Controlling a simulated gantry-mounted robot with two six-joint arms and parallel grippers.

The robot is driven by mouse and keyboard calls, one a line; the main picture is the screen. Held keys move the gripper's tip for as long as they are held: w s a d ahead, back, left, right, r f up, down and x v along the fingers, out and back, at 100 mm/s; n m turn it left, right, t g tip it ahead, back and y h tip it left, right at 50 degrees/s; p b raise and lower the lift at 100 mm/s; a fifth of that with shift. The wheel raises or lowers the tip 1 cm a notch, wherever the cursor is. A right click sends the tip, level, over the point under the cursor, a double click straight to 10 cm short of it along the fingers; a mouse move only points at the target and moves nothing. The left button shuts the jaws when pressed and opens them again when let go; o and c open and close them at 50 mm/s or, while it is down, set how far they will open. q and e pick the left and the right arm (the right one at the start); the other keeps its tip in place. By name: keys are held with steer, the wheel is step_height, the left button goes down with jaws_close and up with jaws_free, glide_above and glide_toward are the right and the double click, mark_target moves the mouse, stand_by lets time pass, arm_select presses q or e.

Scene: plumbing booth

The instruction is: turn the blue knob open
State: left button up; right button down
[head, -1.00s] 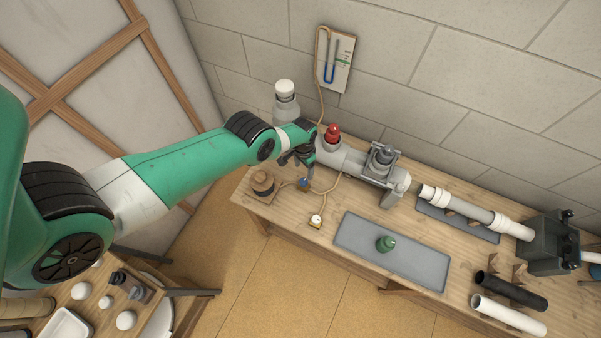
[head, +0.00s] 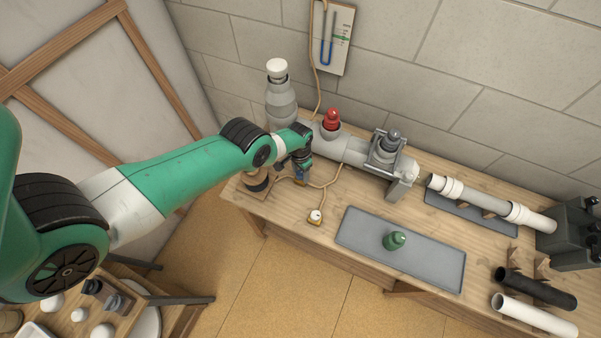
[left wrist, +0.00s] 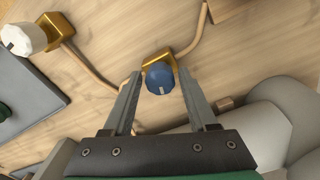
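The blue knob (left wrist: 159,77) sits on a brass valve body (left wrist: 167,60) on the bench, with a light line on its top. In the left wrist view it lies between the two fingertips of my left gripper (left wrist: 160,74), with a small gap visible on each side. The gripper is open. In the head view my left gripper (head: 300,173) points down over the knob at the bench's left end and largely hides it. My right gripper is in neither view.
A white knob (head: 315,216) on a second brass valve stands nearby; it also shows in the left wrist view (left wrist: 22,38). Grey pipework with a red cap (head: 332,118) runs behind. A grey mat (head: 430,262) holds a green fitting (head: 394,240).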

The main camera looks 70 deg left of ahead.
mark_target(300, 173)
arm_select(q)
jaws_close()
steer(key=shift+n, duration=1.6)
steer(key=shift+o, duration=1.7)
jaws_free()
step_height(300, 173, up, 12)
steer(key=p, duration=1.1)
steer(key=shift+f+p, duration=0.2)
steer(key=shift+p, duration=0.15)
